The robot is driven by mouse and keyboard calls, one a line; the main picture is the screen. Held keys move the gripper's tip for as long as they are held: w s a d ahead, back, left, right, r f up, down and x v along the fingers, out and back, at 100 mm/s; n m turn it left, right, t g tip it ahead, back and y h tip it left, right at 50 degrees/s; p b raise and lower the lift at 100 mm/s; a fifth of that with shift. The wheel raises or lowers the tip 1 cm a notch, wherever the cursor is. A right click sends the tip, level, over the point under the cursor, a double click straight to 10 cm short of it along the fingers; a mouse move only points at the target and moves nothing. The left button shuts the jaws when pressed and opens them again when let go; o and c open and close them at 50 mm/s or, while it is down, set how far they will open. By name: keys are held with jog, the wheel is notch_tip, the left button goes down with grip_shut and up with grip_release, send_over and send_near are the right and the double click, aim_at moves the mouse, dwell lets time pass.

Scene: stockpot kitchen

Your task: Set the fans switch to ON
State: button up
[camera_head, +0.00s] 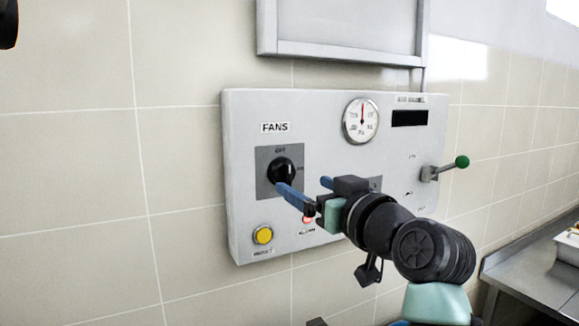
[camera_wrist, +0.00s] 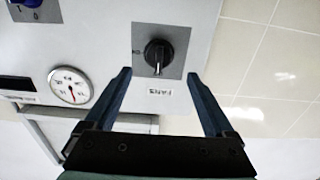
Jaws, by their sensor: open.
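The fans switch (camera_head: 282,170) is a black rotary knob on a grey square plate, under a FANS label (camera_head: 275,127), on the wall panel. In the head view an OFF mark shows above the knob and an ON mark to its right. The knob also shows in the wrist view (camera_wrist: 158,54), with its pale pointer line roughly upright in that picture. My gripper (camera_head: 303,191) is open, with two blue fingers pointing at the panel. In the wrist view the fingers (camera_wrist: 160,82) stand on either side below the knob, with nothing between them. I cannot tell whether a finger touches the knob.
The panel (camera_head: 330,105) also carries a round gauge (camera_head: 360,121), a dark display (camera_head: 410,118), a green-tipped lever (camera_head: 461,162), a yellow button (camera_head: 263,235) and a red alarm light (camera_head: 308,219). A metal counter (camera_head: 540,270) stands at the right. The tiled wall at left is clear.

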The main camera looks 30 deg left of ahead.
aim_at(290, 176)
jog(key=p+x, duration=0.2)
jog(key=x, duration=0.5)
jog(key=shift+w+a+p, duration=0.25)
jog(key=shift+w+p, duration=0.05)
jog(key=shift+p, duration=0.05)
jog(key=c, duration=1.4)
